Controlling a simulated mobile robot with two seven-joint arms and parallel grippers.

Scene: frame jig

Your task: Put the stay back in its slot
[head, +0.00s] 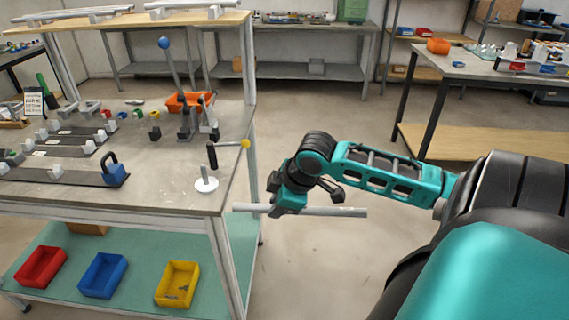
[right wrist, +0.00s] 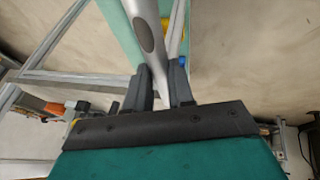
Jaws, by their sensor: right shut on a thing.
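The stay seems to be the long light-grey bar (head: 335,212) in the head view. It lies level, in front of the table's right edge and clear of the floor. My right gripper (head: 280,206) is shut on it towards its left end. In the right wrist view the bar (right wrist: 144,50) runs up between the two dark fingers (right wrist: 165,88) and has a dark oval mark on its side. The frame jig with dark strips (head: 75,178) and grey blocks lies on the table at left. I cannot tell which opening is the slot. My left gripper is not in view.
The grey worktable (head: 150,198) carries a blue block with a black handle (head: 115,170), a white disc on a post (head: 206,186), upright levers and an orange bin (head: 190,101). Red, blue and yellow trays (head: 177,284) sit on its lower shelf. Open floor lies right of it.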

